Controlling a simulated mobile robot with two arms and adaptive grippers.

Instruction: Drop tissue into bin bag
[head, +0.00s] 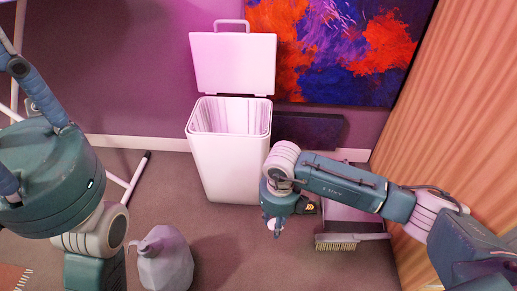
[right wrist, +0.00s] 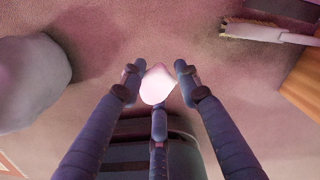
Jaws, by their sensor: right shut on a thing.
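A crumpled white tissue (right wrist: 157,86) sits between the fingertips of my right gripper (right wrist: 158,75), which is shut on it. In the head view my right gripper (head: 277,222) points down in front of the white bin (head: 229,168), to its lower right, and is outside it. The bin stands upright with its lid (head: 234,64) raised. A pale bin bag (head: 231,116) lines its open mouth. My left arm shows at the left, but its gripper is out of view.
A brush (head: 350,242) lies by a dustpan (head: 345,211) at the right. An orange curtain (head: 465,110) hangs at the right.

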